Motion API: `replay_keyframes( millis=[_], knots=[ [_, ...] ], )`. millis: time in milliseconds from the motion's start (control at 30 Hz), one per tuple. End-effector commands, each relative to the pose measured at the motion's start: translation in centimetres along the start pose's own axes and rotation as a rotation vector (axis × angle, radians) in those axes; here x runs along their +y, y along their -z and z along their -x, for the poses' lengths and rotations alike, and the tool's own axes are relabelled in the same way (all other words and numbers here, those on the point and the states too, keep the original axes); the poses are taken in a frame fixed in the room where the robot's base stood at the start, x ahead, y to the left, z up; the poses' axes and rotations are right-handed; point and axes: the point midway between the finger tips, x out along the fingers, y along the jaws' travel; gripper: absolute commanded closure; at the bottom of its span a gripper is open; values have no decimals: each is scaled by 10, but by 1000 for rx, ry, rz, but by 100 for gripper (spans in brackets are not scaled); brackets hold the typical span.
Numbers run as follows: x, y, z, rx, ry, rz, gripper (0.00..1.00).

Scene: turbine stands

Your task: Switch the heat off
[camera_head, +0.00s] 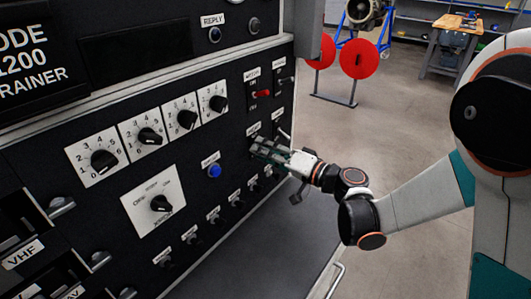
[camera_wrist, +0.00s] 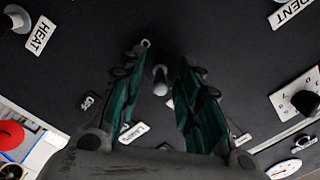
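The HEAT label (camera_wrist: 40,35) is at the upper left of the wrist view. In the head view my gripper (camera_head: 262,150) is at the right part of the black panel. A toggle (camera_head: 285,135) just right of it may be the heat switch; its label is unreadable.
A red toggle (camera_head: 263,93) sits above my gripper and a blue button (camera_head: 214,170) to its left. Small knobs line the panel below. A grey ledge (camera_head: 255,250) juts out under the panel. Red discs on a stand (camera_head: 359,59) are behind; open floor lies right.

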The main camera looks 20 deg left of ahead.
Motion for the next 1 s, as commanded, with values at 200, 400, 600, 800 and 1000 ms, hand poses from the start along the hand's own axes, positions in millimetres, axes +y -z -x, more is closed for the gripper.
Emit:
replay_keyframes(
  millis=[200,400,600,800,1000],
  knots=[
    [0,0,-1,0,0,0,68],
    [0,0,-1,0,0,0,100],
    [0,0,-1,-1,0,0,100],
    [4,-3,-2,20,37,2,100],
    [8,-7,-4,98,156,7,100]
  ],
)
